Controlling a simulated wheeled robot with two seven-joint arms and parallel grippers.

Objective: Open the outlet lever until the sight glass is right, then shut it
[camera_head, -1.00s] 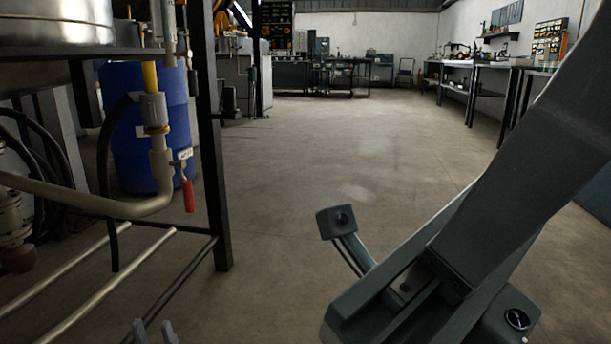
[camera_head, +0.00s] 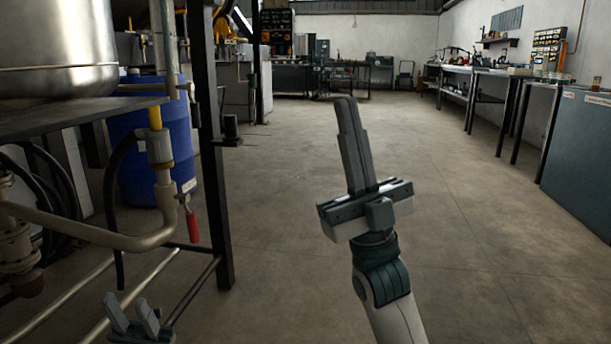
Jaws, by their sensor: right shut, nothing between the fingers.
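The red-handled outlet lever (camera_head: 192,224) hangs almost straight down from its valve, on the pale bent pipe (camera_head: 110,240) at the left. Above it is a short yellow section (camera_head: 155,118) in the upright pipe; I cannot tell whether it is the sight glass, nor read a level. My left gripper (camera_head: 133,309) is at the bottom left, its two fingers apart and nothing between them. It is below and left of the lever, not touching it. My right gripper (camera_head: 347,106) points up in the middle, shut and empty, well right of the lever.
A black frame post (camera_head: 217,190) stands just right of the lever. A steel vessel (camera_head: 60,50) sits on a shelf at upper left. A blue drum (camera_head: 170,145) and black hose (camera_head: 112,190) are behind the pipe. Open floor (camera_head: 285,210) lies right of the post.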

